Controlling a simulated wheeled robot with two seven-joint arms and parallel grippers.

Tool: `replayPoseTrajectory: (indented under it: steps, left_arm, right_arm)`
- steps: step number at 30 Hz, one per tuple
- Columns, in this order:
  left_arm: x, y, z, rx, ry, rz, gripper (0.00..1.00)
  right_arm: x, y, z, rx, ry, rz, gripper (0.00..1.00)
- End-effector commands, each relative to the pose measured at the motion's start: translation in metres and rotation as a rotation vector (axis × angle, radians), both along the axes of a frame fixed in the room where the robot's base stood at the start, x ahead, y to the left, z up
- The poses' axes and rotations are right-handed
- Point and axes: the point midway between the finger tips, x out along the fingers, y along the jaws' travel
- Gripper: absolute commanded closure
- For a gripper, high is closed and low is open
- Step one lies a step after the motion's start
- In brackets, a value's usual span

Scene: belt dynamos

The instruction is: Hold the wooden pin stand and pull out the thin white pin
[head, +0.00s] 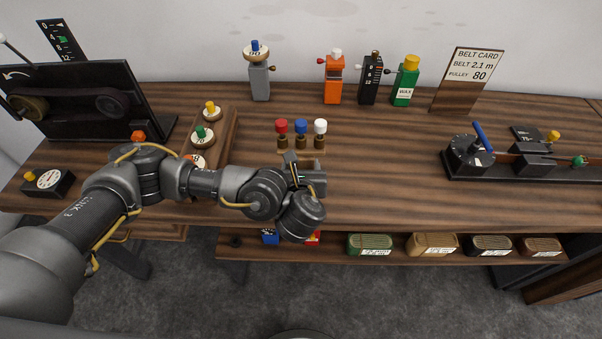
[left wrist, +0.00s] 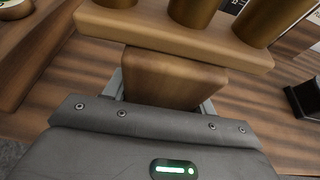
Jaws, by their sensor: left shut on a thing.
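The wooden pin stand (head: 287,151) is on the bench, with a red-topped pin (head: 281,126), a blue-topped pin (head: 301,126) and a white-topped pin (head: 320,126) upright in a row in brass-coloured sockets. The white one is at the right end. In the left wrist view the stand's plate (left wrist: 180,34) carries the brass sockets (left wrist: 262,20), and a wooden grip block (left wrist: 172,78) juts from it. My left gripper (head: 298,163) is shut on that block, also in the left wrist view (left wrist: 165,95). The pin tops are outside that view. My right gripper is not in view.
A wooden rack (head: 224,135) with several knobs stands left of the stand. Grey (head: 260,83), orange (head: 333,82), black (head: 370,82) and green (head: 405,83) devices stand behind. A black rail device (head: 495,168) is at right. The bench between is clear.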

Motion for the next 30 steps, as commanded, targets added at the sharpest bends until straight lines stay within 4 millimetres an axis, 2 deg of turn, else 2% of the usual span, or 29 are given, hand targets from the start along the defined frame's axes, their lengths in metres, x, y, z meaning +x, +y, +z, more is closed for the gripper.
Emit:
replayPoseTrajectory:
  steps: [1, 21, 30]
  left_arm:
    - [0.005, 0.0, -0.006, -0.001, -0.002, 0.002, 0.85]
    - [0.055, 0.002, -0.049, -0.001, -0.002, 0.002, 0.85]
    - [0.067, 0.002, -0.055, -0.001, -0.002, 0.0, 0.85]
  right_arm:
    - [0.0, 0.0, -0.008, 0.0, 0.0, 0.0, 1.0]
    - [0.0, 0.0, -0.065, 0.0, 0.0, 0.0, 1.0]
    - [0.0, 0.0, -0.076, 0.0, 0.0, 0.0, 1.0]
